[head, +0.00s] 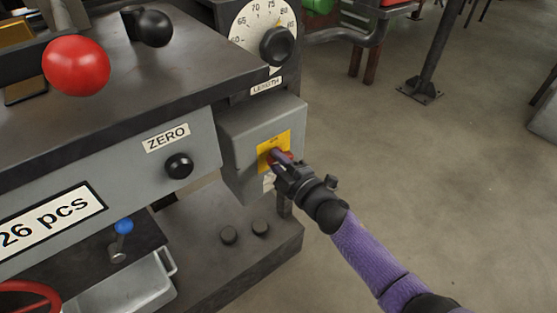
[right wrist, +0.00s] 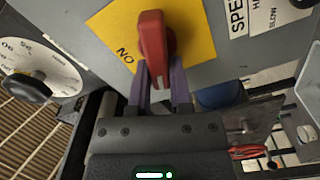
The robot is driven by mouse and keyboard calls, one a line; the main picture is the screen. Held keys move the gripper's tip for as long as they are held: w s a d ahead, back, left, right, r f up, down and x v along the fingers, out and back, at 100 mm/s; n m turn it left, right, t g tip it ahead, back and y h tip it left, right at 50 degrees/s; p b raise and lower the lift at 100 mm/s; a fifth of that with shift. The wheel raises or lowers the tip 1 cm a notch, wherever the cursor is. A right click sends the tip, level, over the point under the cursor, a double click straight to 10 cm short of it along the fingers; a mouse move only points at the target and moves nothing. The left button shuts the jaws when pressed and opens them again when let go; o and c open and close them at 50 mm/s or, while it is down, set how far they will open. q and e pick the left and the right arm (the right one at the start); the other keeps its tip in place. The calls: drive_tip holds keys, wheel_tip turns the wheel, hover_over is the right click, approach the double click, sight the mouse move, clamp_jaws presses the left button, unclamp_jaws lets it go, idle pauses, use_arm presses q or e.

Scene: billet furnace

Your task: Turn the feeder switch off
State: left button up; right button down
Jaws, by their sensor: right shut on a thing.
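The feeder switch is a red rotary handle on a yellow plate (head: 266,143), fixed to a grey box (head: 236,134) at the machine's right end. In the right wrist view the red handle (right wrist: 153,38) stands out from the yellow plate (right wrist: 112,30), with partly visible lettering beside it. My right gripper (head: 279,157) reaches in from the lower right. Its purple fingers (right wrist: 161,85) are shut on the lower end of the red handle. In the head view the gripper hides most of the handle. My left gripper is not in view.
A LENGTH dial (head: 265,32) sits above the box, and a black ZERO knob (head: 179,165) is to its left. A red ball (head: 76,66) and a black ball (head: 154,28) rise over the machine top. Open floor (head: 430,170) lies to the right.

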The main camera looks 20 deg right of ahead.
drive_tip(key=shift+f+n+b, duration=0.2)
drive_tip(key=shift+n+b, duration=0.05)
drive_tip(key=shift+n, duration=0.8)
drive_tip(key=shift+f+n+b, duration=0.2)
drive_tip(key=shift+n, duration=0.85)
drive_tip(key=c, duration=0.5)
unclamp_jaws()
drive_tip(key=shift+c, duration=0.2)
drive_tip(key=shift+s, duration=0.1)
